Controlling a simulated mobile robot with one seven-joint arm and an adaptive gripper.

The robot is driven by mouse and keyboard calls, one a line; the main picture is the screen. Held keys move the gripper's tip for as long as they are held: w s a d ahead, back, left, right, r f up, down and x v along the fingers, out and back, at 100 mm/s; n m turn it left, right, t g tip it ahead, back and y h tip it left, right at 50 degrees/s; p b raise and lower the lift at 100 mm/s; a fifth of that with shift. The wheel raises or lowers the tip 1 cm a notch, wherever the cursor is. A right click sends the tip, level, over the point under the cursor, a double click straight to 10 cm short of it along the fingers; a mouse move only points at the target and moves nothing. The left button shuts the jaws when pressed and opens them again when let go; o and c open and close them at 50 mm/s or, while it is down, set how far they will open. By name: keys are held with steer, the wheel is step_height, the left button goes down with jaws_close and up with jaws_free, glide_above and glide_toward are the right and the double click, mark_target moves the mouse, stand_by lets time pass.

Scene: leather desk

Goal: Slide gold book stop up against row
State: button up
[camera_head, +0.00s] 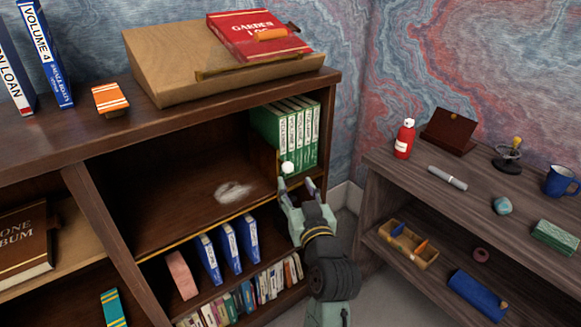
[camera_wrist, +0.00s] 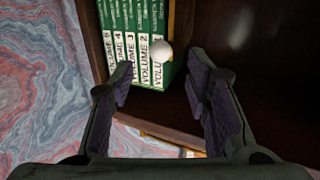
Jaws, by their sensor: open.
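A row of green volumes (camera_head: 290,138) stands upright at the right end of the middle shelf; the wrist view shows their numbered spines (camera_wrist: 130,50). The gold book stop (camera_head: 279,162) is a thin upright plate at the row's left end, with a round white knob (camera_head: 287,167) in front. In the wrist view the knob (camera_wrist: 162,50) covers part of the end volume. I cannot tell whether the plate touches the books. My gripper (camera_head: 296,184) is open and empty just in front of the shelf, and the knob appears between its fingers in the wrist view (camera_wrist: 160,82).
The shelf (camera_head: 180,215) left of the stop is clear except for a pale smear (camera_head: 232,190). A gold-edged lip runs along its front. Blue books (camera_head: 229,245) stand on the shelf below. A side desk (camera_head: 450,200) with small items stands at right.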

mark_target(290, 171)
steer(key=p+x, duration=0.2)
steer(key=x, duration=0.6)
steer(key=shift+w+a, duration=0.15)
steer(key=shift+w, duration=0.1)
steer(key=shift+c, duration=0.5)
jaws_close()
